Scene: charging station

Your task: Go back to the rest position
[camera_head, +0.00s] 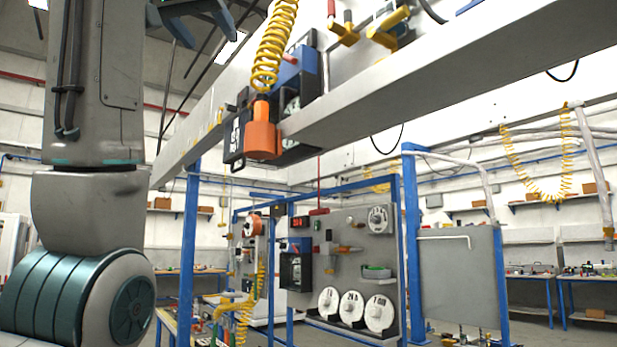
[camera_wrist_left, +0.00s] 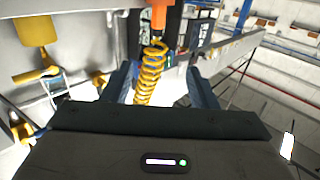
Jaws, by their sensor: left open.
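My left arm fills the left side of the head view, and dark parts at its end show at the top left. In the left wrist view my left gripper (camera_wrist_left: 159,71) is open, its two dark fingers spread apart. A yellow coiled cable (camera_wrist_left: 150,78) and an orange plug (camera_wrist_left: 159,14) show in the gap between the fingers; I see no contact. In the head view the orange plug (camera_head: 263,130) hangs below the coiled cable (camera_head: 273,45), beside a dark blue and black unit (camera_head: 300,80). My right gripper is in neither view.
A long grey beam (camera_head: 440,70) crosses the upper head view. Blue frame posts (camera_head: 411,230) stand beyond it. A grey tool panel (camera_head: 350,250) with several white discs and a bare grey board (camera_head: 460,275) stand farther back. Workbenches line the right wall.

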